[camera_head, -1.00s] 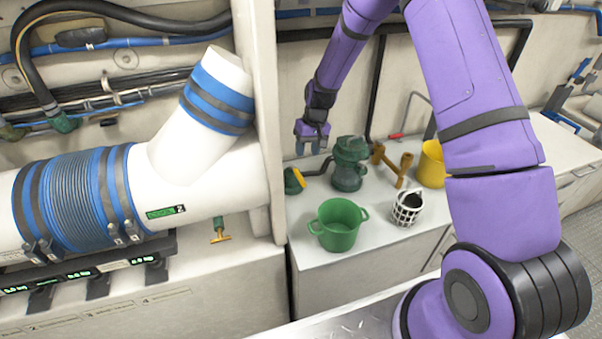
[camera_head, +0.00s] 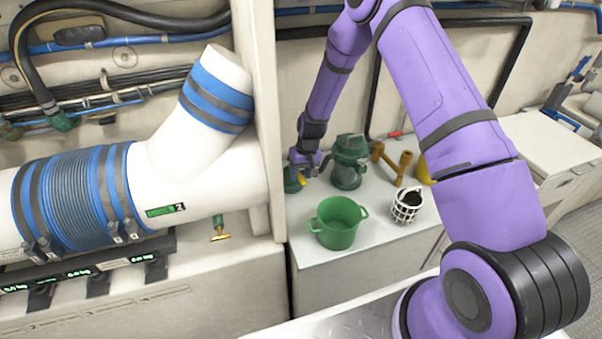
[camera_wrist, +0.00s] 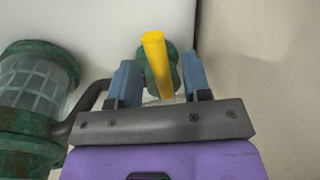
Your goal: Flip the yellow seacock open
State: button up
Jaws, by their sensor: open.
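The yellow seacock handle (camera_wrist: 155,65) shows in the wrist view between the two blue fingers of my gripper (camera_wrist: 158,85), with gaps on both sides. Its green valve body (camera_wrist: 172,72) lies behind it. My gripper is open. In the head view my gripper (camera_head: 305,168) is low over the white counter, at the seacock (camera_head: 292,180), and partly covers it. I cannot tell whether a finger touches the handle.
A green strainer (camera_head: 349,162) stands right of the seacock, joined by a dark hose; it also shows in the wrist view (camera_wrist: 28,105). A green pot (camera_head: 338,224) and white basket (camera_head: 406,205) stand in front. A partition (camera_head: 262,110) rises at left.

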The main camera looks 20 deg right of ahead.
grip_shut()
jog(key=shift+d, duration=0.15)
jog(key=w+d+n+g+h, duration=0.1)
jog(key=w+d+n, duration=0.3)
jog(key=n, duration=0.7)
jog(key=shift+w+d+g, duration=0.25)
jog(key=shift+d+g, duration=0.05)
jog(key=shift+d, duration=0.95)
